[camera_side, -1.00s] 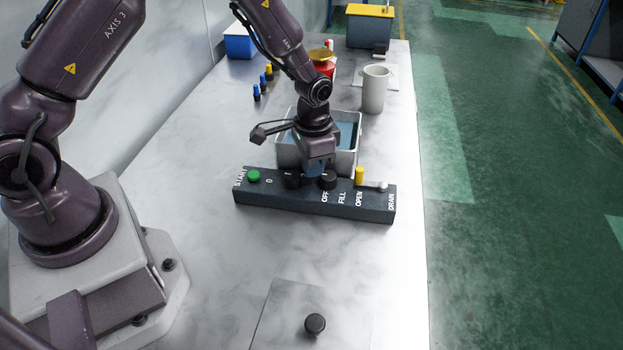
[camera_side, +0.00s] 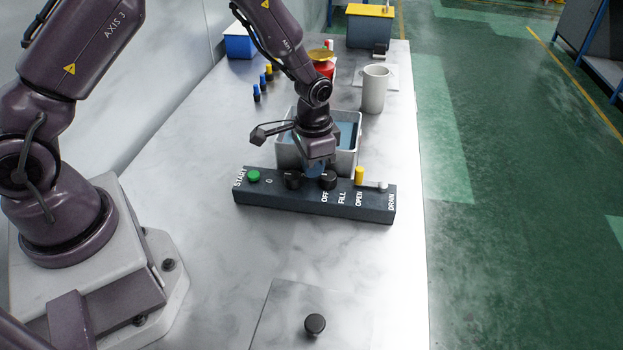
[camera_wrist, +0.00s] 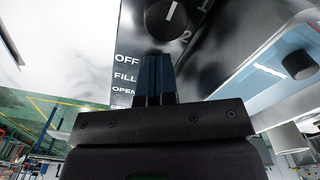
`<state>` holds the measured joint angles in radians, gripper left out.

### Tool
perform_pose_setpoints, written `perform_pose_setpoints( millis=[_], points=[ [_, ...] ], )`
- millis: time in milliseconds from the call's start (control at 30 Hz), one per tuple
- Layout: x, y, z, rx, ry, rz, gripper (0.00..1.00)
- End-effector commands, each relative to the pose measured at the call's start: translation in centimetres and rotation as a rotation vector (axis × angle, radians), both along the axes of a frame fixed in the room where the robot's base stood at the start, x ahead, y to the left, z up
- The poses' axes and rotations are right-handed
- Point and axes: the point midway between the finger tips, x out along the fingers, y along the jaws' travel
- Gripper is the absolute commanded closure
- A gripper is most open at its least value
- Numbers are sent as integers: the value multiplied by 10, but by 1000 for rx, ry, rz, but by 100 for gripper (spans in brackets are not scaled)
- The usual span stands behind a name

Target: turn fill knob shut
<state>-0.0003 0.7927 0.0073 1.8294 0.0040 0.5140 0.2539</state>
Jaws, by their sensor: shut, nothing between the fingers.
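The dark control panel (camera_side: 270,194) lies across the bench. The black fill knob (camera_side: 328,180) stands on it above the OFF, FILL and OPEN labels. My gripper (camera_side: 317,170) is over the panel, right at the fill knob, its fingers shut and pointing down. In the wrist view the shut fingers (camera_wrist: 155,78) are beside the OFF and FILL lettering, and the fill knob is hidden behind them or the gripper body. I cannot tell whether they touch it, nor which way it points.
A second black knob (camera_side: 292,181) is close on the left; in the wrist view a pointer knob (camera_wrist: 166,18) sits by the number 2. A green button (camera_side: 254,175), a yellow post (camera_side: 359,175) and a water-filled basin (camera_side: 348,150) are nearby. The front bench is mostly clear.

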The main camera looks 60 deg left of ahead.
Motion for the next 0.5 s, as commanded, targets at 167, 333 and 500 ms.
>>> perform_pose_setpoints(
  millis=[167,333,500],
  points=[
    [-5,-17,-11,-14,5,-13,100],
    [-7,-22,-12,-15,7,-15,100],
    [-9,-26,-12,-14,9,-15,100]
  ],
)
